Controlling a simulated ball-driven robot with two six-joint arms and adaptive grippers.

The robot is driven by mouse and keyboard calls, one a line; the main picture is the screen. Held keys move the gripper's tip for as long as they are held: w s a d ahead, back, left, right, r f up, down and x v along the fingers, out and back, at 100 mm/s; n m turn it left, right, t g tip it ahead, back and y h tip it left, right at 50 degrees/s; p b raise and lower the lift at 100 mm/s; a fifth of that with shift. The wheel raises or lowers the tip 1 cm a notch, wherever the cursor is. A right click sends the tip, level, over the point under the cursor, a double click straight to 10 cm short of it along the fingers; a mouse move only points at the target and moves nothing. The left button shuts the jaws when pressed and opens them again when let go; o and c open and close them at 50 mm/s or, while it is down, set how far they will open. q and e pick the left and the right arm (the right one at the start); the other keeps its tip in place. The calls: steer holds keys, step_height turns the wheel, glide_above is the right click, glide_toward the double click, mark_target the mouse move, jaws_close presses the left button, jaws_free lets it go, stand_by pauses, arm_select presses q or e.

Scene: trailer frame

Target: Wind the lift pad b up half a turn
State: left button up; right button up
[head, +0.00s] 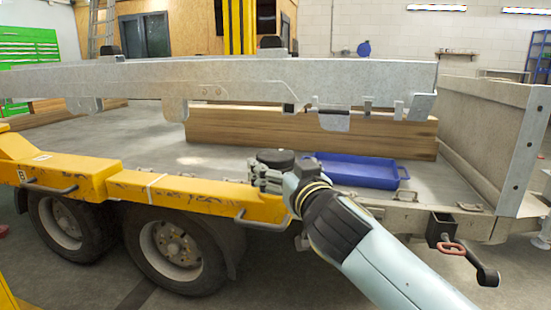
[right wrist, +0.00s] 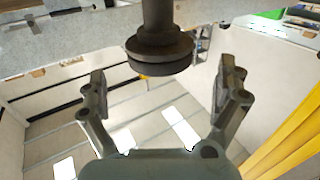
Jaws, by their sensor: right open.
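A dark round lift pad (head: 275,156) shows in the head view just behind and above my right gripper (head: 264,178), at the yellow edge of the trailer deck. In the right wrist view the pad (right wrist: 160,55) is a thick dark disc on a narrower stem. My right gripper (right wrist: 160,76) is open there, with one finger to each side of the disc. Gaps show between both fingers and the pad, and nothing is held. In the head view the gripper partly hides what is below the pad. I cannot read which pad is b. My left gripper is not in view.
A grey metal frame (head: 250,80) spans above the deck, close over the gripper. A wooden beam (head: 310,132) and a blue tray (head: 352,165) lie behind the pad. The yellow trailer side (head: 140,182) and wheels (head: 172,245) are at left.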

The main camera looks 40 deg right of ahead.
mark_target(275, 154)
steer(key=x, duration=0.6)
steer(key=shift+w, duration=0.1)
steer(key=c, duration=1.1)
